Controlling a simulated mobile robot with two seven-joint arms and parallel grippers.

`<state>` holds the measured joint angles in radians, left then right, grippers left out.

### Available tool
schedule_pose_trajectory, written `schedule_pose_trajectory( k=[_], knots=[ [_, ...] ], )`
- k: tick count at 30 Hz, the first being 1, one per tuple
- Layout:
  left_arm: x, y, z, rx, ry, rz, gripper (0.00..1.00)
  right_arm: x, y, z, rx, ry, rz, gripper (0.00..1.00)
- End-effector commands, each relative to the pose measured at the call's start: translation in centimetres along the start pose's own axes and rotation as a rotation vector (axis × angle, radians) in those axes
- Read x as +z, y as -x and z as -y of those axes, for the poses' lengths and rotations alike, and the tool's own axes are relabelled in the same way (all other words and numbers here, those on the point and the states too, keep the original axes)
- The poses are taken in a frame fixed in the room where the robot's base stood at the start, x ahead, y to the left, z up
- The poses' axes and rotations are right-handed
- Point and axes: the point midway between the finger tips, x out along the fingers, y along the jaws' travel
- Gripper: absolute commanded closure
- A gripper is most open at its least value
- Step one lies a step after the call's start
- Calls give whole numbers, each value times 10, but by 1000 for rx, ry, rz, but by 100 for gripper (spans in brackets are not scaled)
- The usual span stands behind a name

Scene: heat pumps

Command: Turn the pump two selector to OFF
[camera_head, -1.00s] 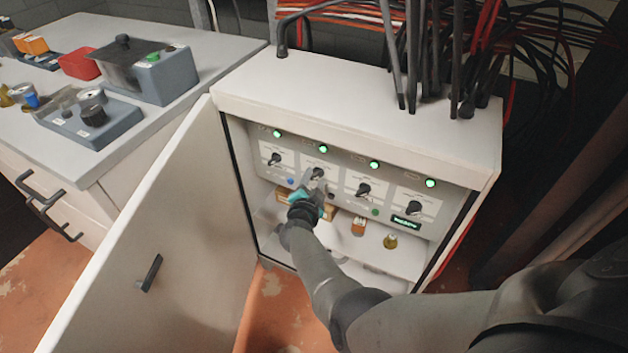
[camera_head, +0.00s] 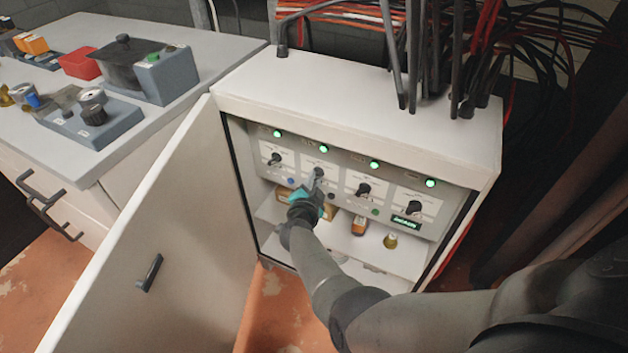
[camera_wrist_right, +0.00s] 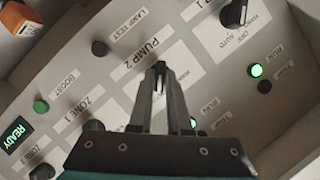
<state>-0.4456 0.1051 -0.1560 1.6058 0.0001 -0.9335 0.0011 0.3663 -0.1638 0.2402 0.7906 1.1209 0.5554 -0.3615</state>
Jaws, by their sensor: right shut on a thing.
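The pump two selector is the second dark knob from the left on the panel inside the open cabinet. My right gripper (camera_head: 317,174) is at this knob and mostly covers it. In the right wrist view, the gripper's fingers (camera_wrist_right: 160,72) are shut on the selector, beside the printed PUMP 2 label (camera_wrist_right: 140,60). Its pointer direction is hidden by the fingers. The pump one selector (camera_head: 275,158) is to the left, and the zone one selector (camera_head: 363,189) is to the right. My left gripper does not show.
The cabinet door (camera_head: 150,230) stands open at left. Green lamps (camera_head: 323,149) are lit above the selectors. A small display (camera_wrist_right: 15,133) reads READY. A shelf below holds an orange item (camera_head: 359,225) and a brass piece (camera_head: 390,241). A workbench (camera_head: 215,65) stands at left.

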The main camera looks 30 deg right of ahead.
Motion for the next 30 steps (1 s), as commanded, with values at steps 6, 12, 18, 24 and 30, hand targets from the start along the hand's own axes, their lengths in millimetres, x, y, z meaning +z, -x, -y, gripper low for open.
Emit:
schedule_pose_trajectory(
  k=[6, 12, 18, 24, 30],
  knots=[
    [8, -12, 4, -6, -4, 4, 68, 0, 1, 2, 29, 64, 2, 100],
    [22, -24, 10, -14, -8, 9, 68, 0, 0, 4, 80, 188, 2, 100],
    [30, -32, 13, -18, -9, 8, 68, 2, 0, 5, 146, 347, 4, 100],
    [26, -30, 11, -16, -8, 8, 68, 3, 0, 5, 206, 497, 3, 100],
    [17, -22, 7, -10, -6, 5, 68, 4, -1, 5, 253, 613, 3, 100]
  ],
)
